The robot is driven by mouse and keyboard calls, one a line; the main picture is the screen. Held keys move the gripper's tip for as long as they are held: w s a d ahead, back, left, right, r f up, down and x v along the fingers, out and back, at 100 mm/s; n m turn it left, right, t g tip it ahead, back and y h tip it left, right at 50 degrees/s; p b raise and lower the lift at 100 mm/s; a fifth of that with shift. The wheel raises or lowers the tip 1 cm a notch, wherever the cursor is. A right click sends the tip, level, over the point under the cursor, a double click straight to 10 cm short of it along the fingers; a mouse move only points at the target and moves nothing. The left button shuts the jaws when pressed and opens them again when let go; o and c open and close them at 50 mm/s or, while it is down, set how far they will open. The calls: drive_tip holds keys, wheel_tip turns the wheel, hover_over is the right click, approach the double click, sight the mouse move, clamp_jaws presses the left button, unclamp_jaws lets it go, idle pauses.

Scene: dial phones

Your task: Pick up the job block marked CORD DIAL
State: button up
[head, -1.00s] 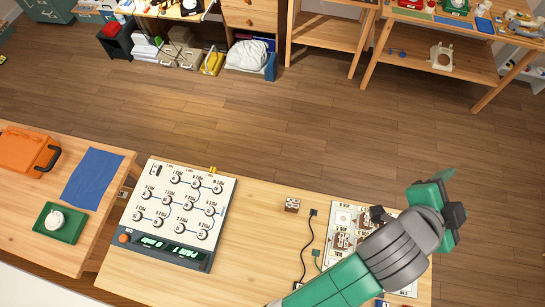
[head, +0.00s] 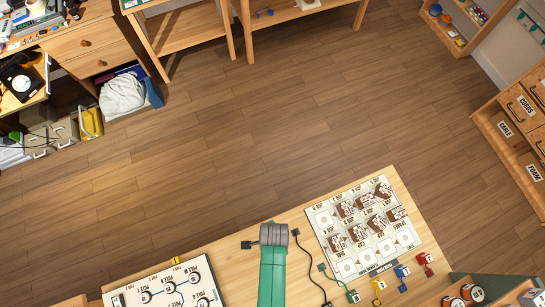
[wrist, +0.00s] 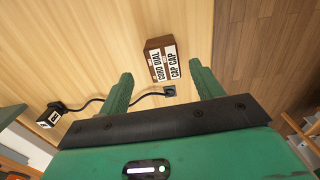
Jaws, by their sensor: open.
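The job block (wrist: 154,45) is a small brown block with white labels, standing on the light wood bench in the wrist view. One label reads CORD DIAL; the label beside it seems to read CAP CAP. My gripper (wrist: 160,70) is open, with its two green fingers apart on either side of the view. The block appears between and just beyond the fingertips, with nothing held. In the head view my arm (head: 272,275) reaches over the bench edge and the block is hidden.
A black cord with a dark plug (wrist: 168,91) lies close to the block. In the head view a board (head: 325,220) of brown marked blocks is to the right, with coloured tags (head: 402,271) in front. A white pole panel (head: 150,275) is at left. Open floor lies beyond the bench.

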drive_tip(key=f, duration=0.5)
drive_tip(key=shift+w+b, duration=0.2)
drive_tip(key=shift+b, duration=0.1)
drive_tip(key=c, duration=1.1)
drive_tip(key=shift+r, duration=0.5)
wheel_tip(320, 180, up, 2)
drive_tip(key=shift+r, duration=0.15)
drive_tip(key=shift+s+d+r, duration=0.1)
drive_tip(key=shift+s+r, duration=0.05)
drive_tip(key=shift+s, duration=0.5)
drive_tip(key=s+d, duration=0.1)
drive_tip(key=s, duration=0.3)
drive_tip(key=s+d+r, duration=0.1)
drive_tip(key=s, duration=0.4)
drive_tip(key=s+d, duration=0.1)
drive_tip(key=s, duration=0.4)
drive_tip(key=shift+s+d+r, duration=0.1)
drive_tip(key=shift+d+r, duration=0.1)
drive_tip(key=shift+d, duration=0.2)
